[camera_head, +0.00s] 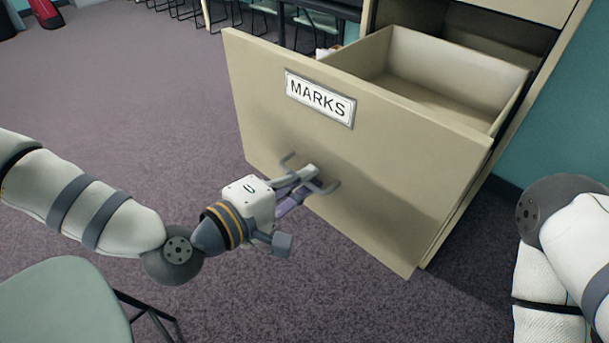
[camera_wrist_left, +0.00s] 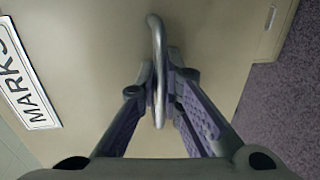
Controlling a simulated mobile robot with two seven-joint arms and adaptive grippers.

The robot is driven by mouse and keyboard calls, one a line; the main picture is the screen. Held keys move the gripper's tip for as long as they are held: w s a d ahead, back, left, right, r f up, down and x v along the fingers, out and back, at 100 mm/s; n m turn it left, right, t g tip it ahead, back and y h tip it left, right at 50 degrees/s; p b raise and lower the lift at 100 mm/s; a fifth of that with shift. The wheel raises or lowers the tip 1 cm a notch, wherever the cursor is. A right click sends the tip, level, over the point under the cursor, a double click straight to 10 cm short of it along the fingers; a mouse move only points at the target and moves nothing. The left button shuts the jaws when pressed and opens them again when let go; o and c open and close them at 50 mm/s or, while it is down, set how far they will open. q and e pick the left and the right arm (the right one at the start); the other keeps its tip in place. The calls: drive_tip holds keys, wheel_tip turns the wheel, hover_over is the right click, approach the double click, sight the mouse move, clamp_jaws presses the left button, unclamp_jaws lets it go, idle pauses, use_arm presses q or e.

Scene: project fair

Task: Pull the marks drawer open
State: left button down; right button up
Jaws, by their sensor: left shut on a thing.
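The marks drawer (camera_head: 390,150) is beige with a white MARKS label (camera_head: 320,98) on its front. It stands well out of its cabinet, and its inside shows as empty where I can see it. My left gripper (camera_head: 312,180) is shut on the bar handle (camera_head: 287,158) below the label. In the left wrist view the grey metal handle (camera_wrist_left: 157,45) runs between the two fingers (camera_wrist_left: 160,95), and the label (camera_wrist_left: 22,80) lies at the left. My right arm shows at the right edge, but its gripper is out of view.
The cabinet (camera_head: 515,12) stands behind the drawer against a teal wall (camera_head: 560,130). A pale green chair (camera_head: 65,305) is at the lower left, under my left arm. Several dark chairs stand at the back. Purple-grey carpet (camera_head: 130,90) is clear at the left.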

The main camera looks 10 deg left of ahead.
use_arm(q)
drive_tip(key=c, duration=1.7)
unclamp_jaws()
drive_tip(key=shift+a, duration=0.1)
drive_tip(key=v, duration=0.7)
drive_tip(key=shift+s+a, duration=0.1)
drive_tip(key=shift+s, duration=0.1)
